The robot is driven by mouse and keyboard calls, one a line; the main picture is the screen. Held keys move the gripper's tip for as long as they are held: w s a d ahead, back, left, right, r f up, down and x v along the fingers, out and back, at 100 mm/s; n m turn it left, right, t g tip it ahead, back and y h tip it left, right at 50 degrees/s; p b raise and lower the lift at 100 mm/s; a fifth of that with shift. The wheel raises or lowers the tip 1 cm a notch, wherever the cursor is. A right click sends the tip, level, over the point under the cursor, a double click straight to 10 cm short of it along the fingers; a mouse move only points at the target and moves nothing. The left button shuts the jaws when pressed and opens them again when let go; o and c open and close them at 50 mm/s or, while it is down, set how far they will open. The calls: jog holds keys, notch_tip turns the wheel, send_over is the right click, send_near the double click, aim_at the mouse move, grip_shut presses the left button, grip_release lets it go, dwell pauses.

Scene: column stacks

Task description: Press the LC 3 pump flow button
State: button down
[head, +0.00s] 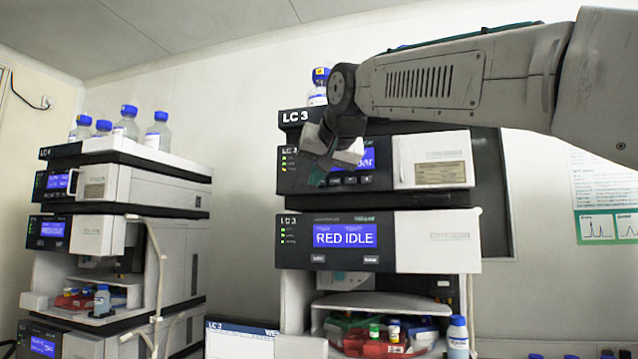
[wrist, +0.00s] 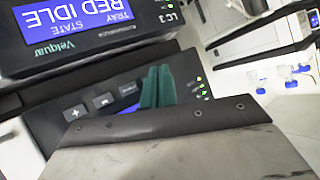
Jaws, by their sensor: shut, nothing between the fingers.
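The LC 3 stack stands in the middle of the head view. Its upper module (head: 435,143) has a blue screen (head: 368,158), partly hidden by my gripper, and a row of small dark buttons (head: 350,180) below it. In the wrist view, upside down, a plus button (wrist: 75,112) and a second button (wrist: 103,101) show; a third (wrist: 128,89) lies closer to the fingers. I cannot read which is the flow button. My gripper (head: 318,177) is shut and empty in front of this panel's left part; its teal fingertips (wrist: 158,70) also show in the wrist view. Contact cannot be told.
Below is an LC 3 module with a screen reading RED IDLE (head: 345,235), and under it an open bay with vials (head: 375,330). Bottles (head: 319,88) stand on top, behind my arm. A similar LC 4 stack (head: 100,225) is at left. A gap separates the stacks.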

jog(key=s, duration=0.1)
jog(key=s+a, duration=0.1)
jog(key=s, duration=0.2)
jog(key=shift+s+a, duration=0.35)
dwell(0.8)
jog(key=s+d+f+n+g+h, duration=0.1)
jog(key=s+d+f+g, duration=0.25)
jog(key=f, duration=0.65)
jog(key=s+d+f+n+g+h, duration=0.15)
jog(key=s+d+f, duration=0.25)
jog(key=f, duration=0.7)
jog(key=s+d+f+m+g, duration=0.1)
jog(key=s+d+f+g, duration=0.1)
jog(key=s+d+f, duration=0.6)
jog(key=s+d+f+m+g+h, duration=0.1)
jog(key=s+d+f+m+g, duration=0.1)
jog(key=s+d+f, duration=0.7)
jog(key=s+f+g, duration=0.1)
jog(key=s+f, duration=0.6)
jog(key=s, duration=0.1)
jog(key=shift+d+f+g, duration=0.15)
jog(key=shift+d+g, duration=0.15)
jog(key=shift+s, duration=0.1)
